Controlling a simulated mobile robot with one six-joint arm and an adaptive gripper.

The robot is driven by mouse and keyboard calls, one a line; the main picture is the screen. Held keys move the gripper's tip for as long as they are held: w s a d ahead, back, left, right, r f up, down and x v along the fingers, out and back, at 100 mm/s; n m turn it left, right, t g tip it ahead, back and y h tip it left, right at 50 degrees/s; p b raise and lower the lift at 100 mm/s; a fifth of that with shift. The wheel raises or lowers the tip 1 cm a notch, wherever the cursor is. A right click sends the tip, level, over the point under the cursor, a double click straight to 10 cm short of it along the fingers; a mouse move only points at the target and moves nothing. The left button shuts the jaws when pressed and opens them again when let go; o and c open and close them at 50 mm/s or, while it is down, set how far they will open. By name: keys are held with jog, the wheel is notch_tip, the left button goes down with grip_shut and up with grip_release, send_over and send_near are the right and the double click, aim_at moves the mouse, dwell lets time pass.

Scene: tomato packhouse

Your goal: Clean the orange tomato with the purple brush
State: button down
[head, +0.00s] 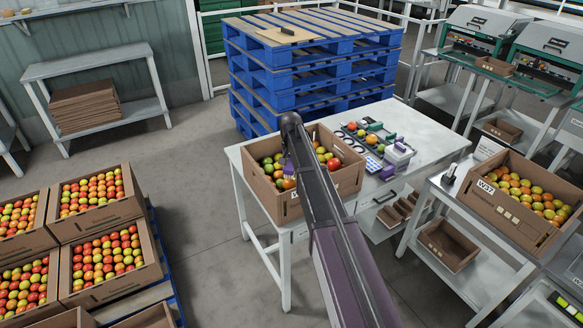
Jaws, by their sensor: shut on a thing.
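My gripper (286,157) hangs from the far end of my arm, over the left half of an open cardboard box (345,181) on the white table. It is small here and partly hidden by the arm, and is shut on the purple brush (288,168), which points down into the box. An orange tomato (289,184) lies in the box just below the brush. I cannot tell whether the bristles touch it. Red, green and orange tomatoes lie around it; my arm hides the middle of the box.
Right of the box, the white table (435,138) holds a tray with tomatoes (351,126) and small purple items (387,172). Blue pallets (310,70) are stacked behind. Full tomato boxes (95,190) stand at left, another (515,229) at right. Grey floor is free left of the table.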

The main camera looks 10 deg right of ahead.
jog(key=shift+r+p, duration=1.9)
jog(key=shift+r, duration=0.25)
